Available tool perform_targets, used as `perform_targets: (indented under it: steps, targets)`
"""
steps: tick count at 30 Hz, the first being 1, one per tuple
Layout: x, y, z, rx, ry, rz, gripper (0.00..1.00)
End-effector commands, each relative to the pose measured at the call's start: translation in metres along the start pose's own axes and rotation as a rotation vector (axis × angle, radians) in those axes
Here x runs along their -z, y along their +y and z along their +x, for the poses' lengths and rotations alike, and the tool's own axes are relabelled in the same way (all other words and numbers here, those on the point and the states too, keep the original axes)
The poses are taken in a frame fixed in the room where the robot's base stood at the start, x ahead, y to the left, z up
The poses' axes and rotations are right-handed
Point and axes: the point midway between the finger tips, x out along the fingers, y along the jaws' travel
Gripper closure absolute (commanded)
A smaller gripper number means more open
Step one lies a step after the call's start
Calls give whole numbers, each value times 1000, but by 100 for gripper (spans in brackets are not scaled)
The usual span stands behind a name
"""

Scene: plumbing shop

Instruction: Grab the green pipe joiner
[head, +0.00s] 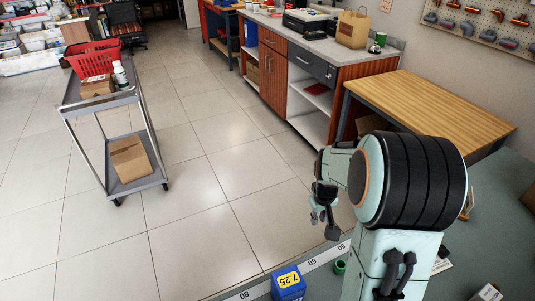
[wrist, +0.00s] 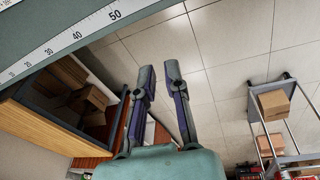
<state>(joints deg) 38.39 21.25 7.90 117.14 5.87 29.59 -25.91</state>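A small green pipe joiner (head: 340,267) sits on the grey-green counter near the ruler strip in the head view, just right of a blue box. My gripper (head: 323,222) is above and slightly left of it in that view, apart from it, near the counter's edge. In the wrist view my gripper (wrist: 160,72) shows two separated fingers with floor tiles visible between them, so it is open and empty. The joiner is not in the wrist view. My arm covers part of the counter to the joiner's right.
A blue box (head: 288,284) with a yellow 7.25 label stands left of the joiner. A white ruler strip (head: 312,262) runs along the counter edge. A wooden-topped bench (head: 430,100) stands behind my arm. A cart (head: 150,120) stands on open tiled floor at left.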

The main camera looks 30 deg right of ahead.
Motion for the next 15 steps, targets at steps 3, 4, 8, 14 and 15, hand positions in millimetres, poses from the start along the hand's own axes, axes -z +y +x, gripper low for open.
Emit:
perform_targets:
  steps: [3,4,8,14,15]
  targets:
    - [-42,34,52,54,-122,150,89]
    - [-53,39,60,68,-145,179,89]
    - [-81,51,78,95,-195,259,89]
    - [-88,52,99,95,-197,272,89]
    - [-89,51,106,96,-198,272,89]
